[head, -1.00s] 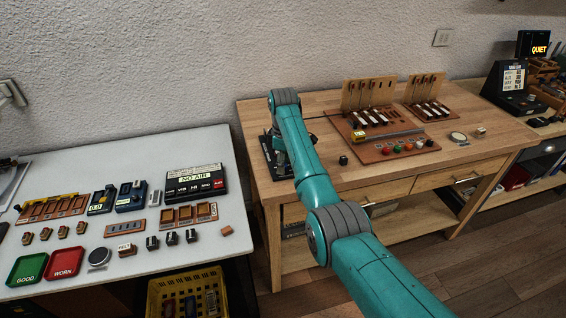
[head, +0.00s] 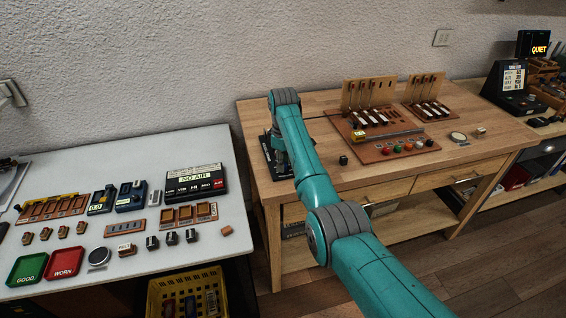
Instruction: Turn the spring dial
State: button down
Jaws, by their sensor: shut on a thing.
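A dark device (head: 268,158) stands at the left end of the wooden workbench (head: 240,128). My teal arm reaches over the bench and its wrist bends down at this device. My gripper (head: 279,152) is at the device, small and mostly hidden behind my arm. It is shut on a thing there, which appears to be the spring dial. The dial itself is hidden by my arm and gripper, so its turn angle cannot be read.
A wooden board with keys and coloured buttons (head: 393,147) lies right of my arm, with a small black block (head: 343,160) nearby. A white table (head: 130,210) at left holds trays, small parts and a black NO AIR box (head: 196,182).

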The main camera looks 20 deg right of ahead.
jog(key=c, duration=0.8)
grip_release()
jog(key=shift+c, duration=0.2)
jog(key=shift+r, duration=3.75)
